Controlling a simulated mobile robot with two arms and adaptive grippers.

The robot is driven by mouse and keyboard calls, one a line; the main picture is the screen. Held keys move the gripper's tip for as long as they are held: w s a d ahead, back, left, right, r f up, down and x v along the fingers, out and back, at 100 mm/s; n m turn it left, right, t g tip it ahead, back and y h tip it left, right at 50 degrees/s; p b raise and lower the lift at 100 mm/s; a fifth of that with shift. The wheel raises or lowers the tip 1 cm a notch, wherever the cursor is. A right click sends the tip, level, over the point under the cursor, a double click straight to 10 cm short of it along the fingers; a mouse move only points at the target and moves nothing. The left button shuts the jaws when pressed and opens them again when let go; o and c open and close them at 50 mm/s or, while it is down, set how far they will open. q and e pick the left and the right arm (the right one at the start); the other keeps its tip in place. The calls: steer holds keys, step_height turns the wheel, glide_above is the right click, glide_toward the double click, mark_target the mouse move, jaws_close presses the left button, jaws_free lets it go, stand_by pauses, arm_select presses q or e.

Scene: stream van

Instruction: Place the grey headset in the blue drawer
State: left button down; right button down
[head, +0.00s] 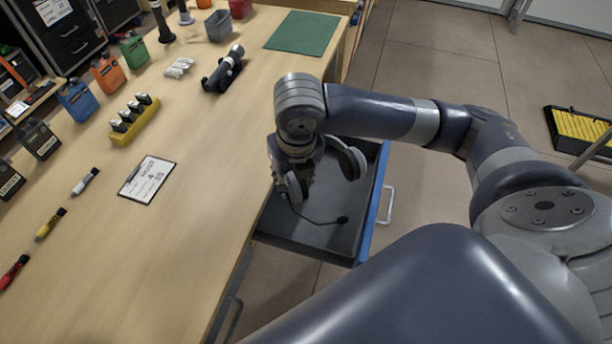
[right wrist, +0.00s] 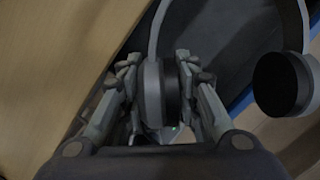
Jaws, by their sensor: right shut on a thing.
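The grey headset (head: 349,161) has padded ear cups and a thin boom microphone. My right gripper (head: 298,180) is shut on one ear cup, pointing down. In the right wrist view that ear cup (right wrist: 161,90) sits between the fingers (right wrist: 163,85), and the other ear cup (right wrist: 285,84) hangs free at the right. The blue drawer (head: 376,206) is pulled out from the bench, with a dark grey inside and blue front. The headset is over the drawer's opening; I cannot tell how high, or whether it touches the bottom. My arm hides part of the drawer. My left gripper is not in view.
The wooden bench (head: 190,220) runs along the drawer's left side. It holds a clipboard (head: 147,180), a yellow battery holder (head: 135,124), a dark device (head: 223,70), a green mat (head: 301,32) and several bottles. A drawer handle (head: 389,205) sticks out over open floor.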

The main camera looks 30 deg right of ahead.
steer(key=shift+f+n, duration=0.15)
steer(key=shift+n, duration=0.15)
step_height(320, 180, down, 13)
steer(key=shift+f+b, duration=0.2)
steer(key=shift+b, duration=0.45)
steer(key=w, duration=0.2)
steer(key=w+d+f, duration=0.1)
steer(key=w, duration=0.1)
steer(key=shift+f, duration=0.25)
steer(key=shift+d, duration=0.1)
steer(key=c, duration=1.2)
jaws_free()
